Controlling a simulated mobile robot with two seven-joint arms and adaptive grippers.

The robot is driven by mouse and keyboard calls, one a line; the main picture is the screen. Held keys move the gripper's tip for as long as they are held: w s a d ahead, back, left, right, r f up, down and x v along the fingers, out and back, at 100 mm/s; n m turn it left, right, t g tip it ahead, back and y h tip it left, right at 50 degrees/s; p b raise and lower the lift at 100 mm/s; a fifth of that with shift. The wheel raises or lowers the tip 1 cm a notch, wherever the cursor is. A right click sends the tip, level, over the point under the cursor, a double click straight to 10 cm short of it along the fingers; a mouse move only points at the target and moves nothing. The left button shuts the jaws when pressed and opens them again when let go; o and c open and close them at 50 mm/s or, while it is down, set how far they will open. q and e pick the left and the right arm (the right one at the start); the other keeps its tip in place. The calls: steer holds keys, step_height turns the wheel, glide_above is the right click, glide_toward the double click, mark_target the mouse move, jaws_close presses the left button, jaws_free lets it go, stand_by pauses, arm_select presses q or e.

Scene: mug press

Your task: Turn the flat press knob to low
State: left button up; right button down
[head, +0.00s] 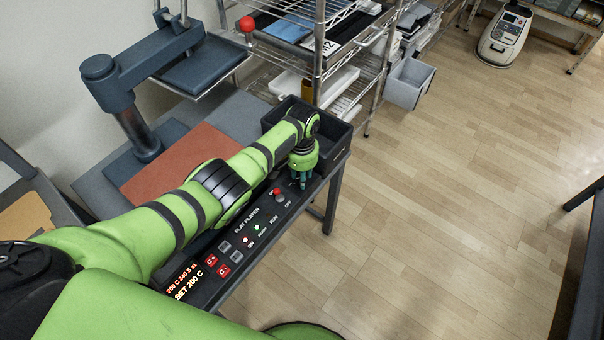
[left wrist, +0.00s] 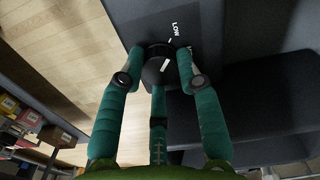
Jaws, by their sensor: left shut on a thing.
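The flat press knob (left wrist: 155,73) is black with a white pointer line. It sits on the dark control panel (left wrist: 203,18), beside a white LOW label (left wrist: 175,29). The pointer line is tilted and does not clearly line up with LOW. A second label is partly hidden behind a finger. My left gripper (head: 301,178) is at the far end of the press's front panel, where it hides the knob in the head view. In the left wrist view its teal fingers (left wrist: 161,62) are closed around the knob. My right gripper is not in view.
The panel has a FLAT PLATEN label, red buttons (head: 211,260), a lit SET 200 C display (head: 188,281) and a red button (head: 278,192) near my gripper. A black bin (head: 337,131) stands just behind. A wire shelf (head: 319,45) stands beyond; open floor lies right.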

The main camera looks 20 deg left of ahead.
arm_select(q)
steer(key=shift+s, duration=0.1)
steer(key=o, duration=1.1)
steer(key=shift+o, duration=0.2)
steer(key=shift+r, duration=0.1)
steer(key=shift+r, duration=0.3)
step_height(320, 180, up, 11)
